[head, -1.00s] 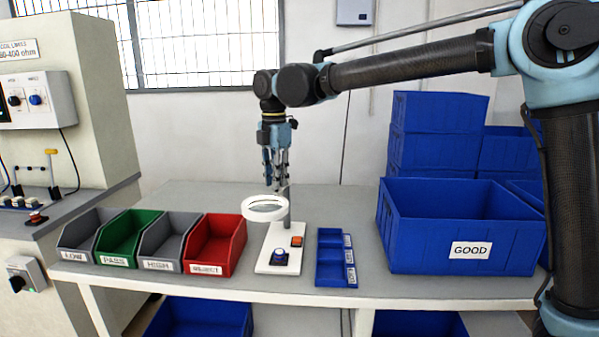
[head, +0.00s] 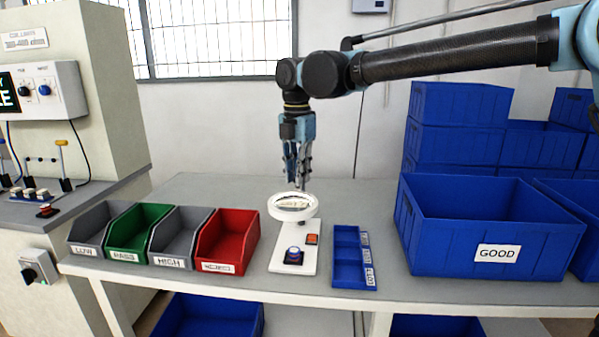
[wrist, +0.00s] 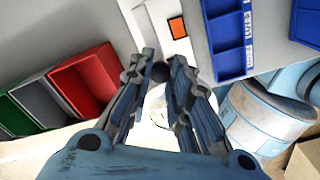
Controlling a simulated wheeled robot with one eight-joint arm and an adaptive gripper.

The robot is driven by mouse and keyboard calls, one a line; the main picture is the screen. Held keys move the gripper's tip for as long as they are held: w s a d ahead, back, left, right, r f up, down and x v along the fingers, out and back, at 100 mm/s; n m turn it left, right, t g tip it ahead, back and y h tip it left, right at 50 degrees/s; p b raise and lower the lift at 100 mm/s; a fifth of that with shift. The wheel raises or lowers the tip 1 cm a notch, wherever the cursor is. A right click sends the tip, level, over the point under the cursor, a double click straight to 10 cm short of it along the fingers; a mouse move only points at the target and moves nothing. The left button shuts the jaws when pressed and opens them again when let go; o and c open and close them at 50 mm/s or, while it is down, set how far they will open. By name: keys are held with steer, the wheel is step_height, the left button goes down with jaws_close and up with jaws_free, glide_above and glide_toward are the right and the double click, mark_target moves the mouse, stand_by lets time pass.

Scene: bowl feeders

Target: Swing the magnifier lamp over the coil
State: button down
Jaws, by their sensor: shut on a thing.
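The magnifier lamp has a white ring head (head: 272,211) on a short post, standing on a white base plate (head: 284,267). The ring is above the rear part of the plate. In the head view, a blue-topped round part on a black block (head: 293,256), apparently the coil, sits at the front of the plate, below the ring. My gripper (head: 299,184) points down from behind the ring. In the wrist view, my gripper (wrist: 160,66) has its fingers on both sides of a dark round knob (wrist: 160,73), apparently part of the lamp. The exact contact is partly hidden.
An orange button (head: 312,239) is on the plate. A red bin (head: 228,256) and other labelled bins stand at left. A small blue compartment tray (head: 348,277) is close at right, then the large blue GOOD bin (head: 440,245). The table behind the bins is clear.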

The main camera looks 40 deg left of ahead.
steer(key=c, duration=1.4)
jaws_free()
steer(key=shift+w+r, duration=0.1)
steer(key=shift+w, duration=0.05)
steer(key=shift+c, duration=0.2)
step_height(320, 180, up, 12)
steer(key=shift+d, duration=0.1)
